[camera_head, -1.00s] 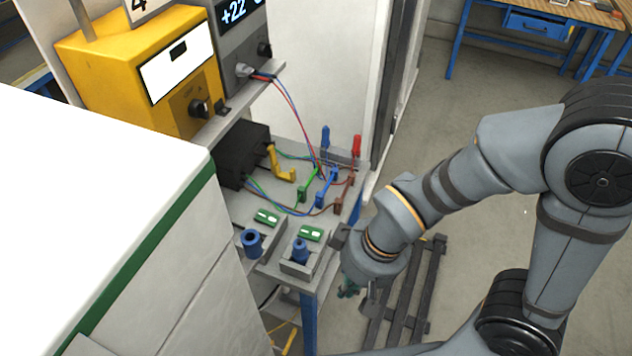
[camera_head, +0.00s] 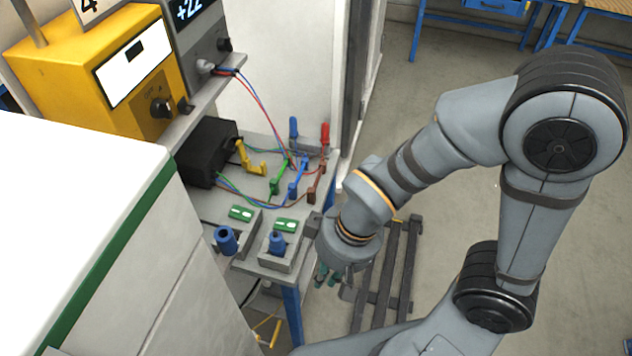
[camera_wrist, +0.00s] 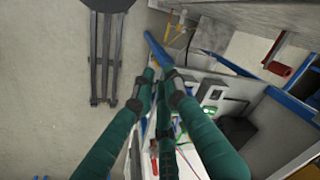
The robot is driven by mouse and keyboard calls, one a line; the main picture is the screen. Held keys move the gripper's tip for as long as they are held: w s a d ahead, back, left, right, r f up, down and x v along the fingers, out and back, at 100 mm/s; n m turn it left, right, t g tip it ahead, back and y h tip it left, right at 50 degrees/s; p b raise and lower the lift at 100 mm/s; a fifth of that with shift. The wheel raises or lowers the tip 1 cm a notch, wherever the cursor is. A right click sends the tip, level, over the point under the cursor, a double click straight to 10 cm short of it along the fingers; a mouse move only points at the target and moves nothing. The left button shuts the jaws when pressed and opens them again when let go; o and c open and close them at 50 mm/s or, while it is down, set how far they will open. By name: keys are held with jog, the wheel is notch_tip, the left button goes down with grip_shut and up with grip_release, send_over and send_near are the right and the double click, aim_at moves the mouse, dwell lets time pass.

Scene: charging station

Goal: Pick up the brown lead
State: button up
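The brown lead (camera_head: 317,183) has a brown plug standing at the right edge of the grey bench top, with a thin wire running left to the black box. It is right of the blue and green plugs. My gripper (camera_head: 327,276) hangs beside the bench's front right corner, nearer the camera than the lead and apart from it. In the wrist view, the teal fingers of my gripper (camera_wrist: 158,82) stand apart with a narrow gap and nothing visible held. I cannot make out the brown lead clearly in the wrist view.
A green lead (camera_head: 278,178), blue lead (camera_head: 296,180) and red plug (camera_head: 325,135) stand close to the brown one. A black box (camera_head: 203,152), yellow bracket (camera_head: 250,160) and blue round parts (camera_head: 226,239) crowd the bench. A dark floor rack (camera_head: 390,270) lies right of the bench.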

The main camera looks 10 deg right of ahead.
jog(key=o, duration=0.6)
